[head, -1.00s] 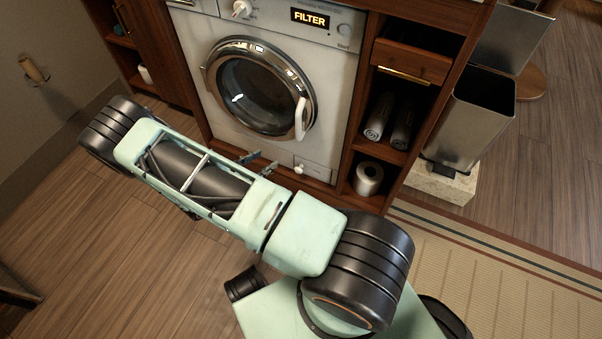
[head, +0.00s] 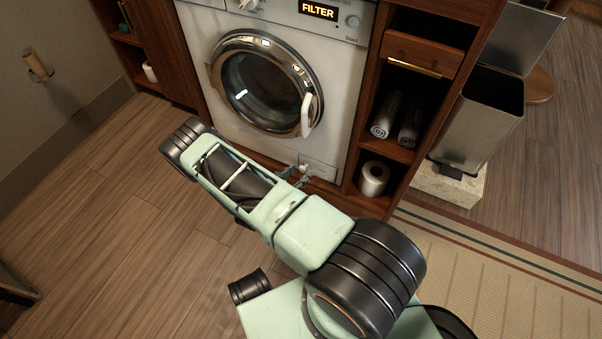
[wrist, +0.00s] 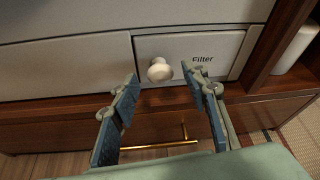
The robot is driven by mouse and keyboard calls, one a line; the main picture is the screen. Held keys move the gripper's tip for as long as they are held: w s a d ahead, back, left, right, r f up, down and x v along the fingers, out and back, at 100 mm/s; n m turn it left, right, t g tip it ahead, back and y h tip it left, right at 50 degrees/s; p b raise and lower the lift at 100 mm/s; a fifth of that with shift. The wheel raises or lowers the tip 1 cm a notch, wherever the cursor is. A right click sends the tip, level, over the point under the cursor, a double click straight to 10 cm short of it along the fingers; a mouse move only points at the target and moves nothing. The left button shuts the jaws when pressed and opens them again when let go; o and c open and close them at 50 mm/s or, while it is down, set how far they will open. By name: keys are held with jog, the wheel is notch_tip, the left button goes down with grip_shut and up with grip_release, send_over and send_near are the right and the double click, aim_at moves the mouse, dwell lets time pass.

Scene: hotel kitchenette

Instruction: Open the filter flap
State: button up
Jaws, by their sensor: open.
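The filter flap (wrist: 210,62) is a light panel marked "Filter" at the bottom right of the washing machine, and it looks closed. Its round white knob (wrist: 159,69) sits at the panel's left side. In the wrist view my gripper (wrist: 160,86) is open, with the knob showing between its two fingertips and nothing held. I cannot tell whether the fingertips touch the panel. In the head view the flap (head: 318,171) is partly hidden behind my gripper (head: 301,175), which is right at the knob (head: 304,167). The washing machine's display (head: 318,10) reads "FILTER".
The washer's round door (head: 265,85) is shut above the flap. A drawer with a brass handle (wrist: 160,147) lies below in the wrist view. Shelves on the right hold rolled towels (head: 386,115) and a paper roll (head: 373,179). A metal bin (head: 482,118) stands further right.

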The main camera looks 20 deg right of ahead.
jog(key=shift+x, duration=0.9)
jog(key=shift+c, duration=0.6)
grip_shut()
